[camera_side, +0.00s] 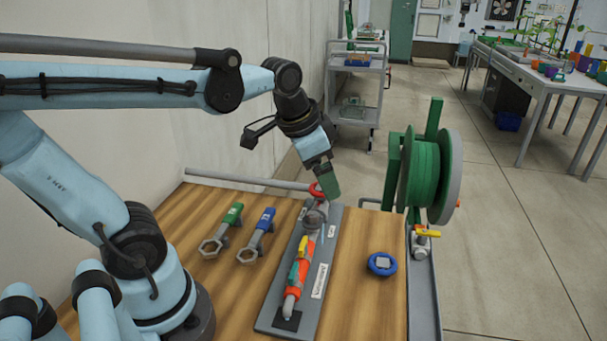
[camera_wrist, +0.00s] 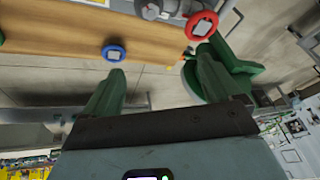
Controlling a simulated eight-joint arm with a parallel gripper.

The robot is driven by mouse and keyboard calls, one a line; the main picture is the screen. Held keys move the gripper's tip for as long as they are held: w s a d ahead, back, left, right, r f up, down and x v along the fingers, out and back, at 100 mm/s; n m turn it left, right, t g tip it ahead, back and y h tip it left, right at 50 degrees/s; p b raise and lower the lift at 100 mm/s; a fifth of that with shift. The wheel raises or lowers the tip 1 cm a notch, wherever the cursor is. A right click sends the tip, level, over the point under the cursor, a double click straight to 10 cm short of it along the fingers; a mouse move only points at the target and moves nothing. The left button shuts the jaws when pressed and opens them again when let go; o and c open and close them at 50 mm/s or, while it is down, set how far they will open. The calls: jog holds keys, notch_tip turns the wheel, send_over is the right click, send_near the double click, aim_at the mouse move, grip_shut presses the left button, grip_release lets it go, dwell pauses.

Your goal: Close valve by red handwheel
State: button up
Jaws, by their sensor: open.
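The red handwheel (camera_side: 315,189) sits on the valve at the far end of the pipe assembly on the grey plate (camera_side: 268,316). In the side view my gripper (camera_side: 329,188) is right beside it and partly hides it. In the wrist view the red handwheel (camera_wrist: 190,30) lies just beyond the tip of the right finger, not between the fingers. My gripper (camera_wrist: 161,60) has its green fingers spread apart with nothing between them. From these views I cannot tell whether a finger touches the wheel.
A blue handwheel (camera_side: 382,271) lies on the wooden bench to the right; it also shows near the left fingertip in the wrist view (camera_wrist: 106,54). A green wrench (camera_side: 228,222) and a blue wrench (camera_side: 261,230) lie left of the plate. A green hose reel (camera_side: 424,172) stands at right.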

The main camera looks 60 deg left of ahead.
aim_at(321, 192)
jog(key=w+a+r+m+g, duration=0.2)
jog(key=w+a+m+g, duration=0.35)
jog(key=a, duration=0.25)
jog(key=shift+m+t, duration=0.25)
jog(key=shift+t, duration=0.2)
notch_tip(321, 192, down, 12)
jog(key=shift+r, duration=0.1)
jog(key=shift+c, duration=0.3)
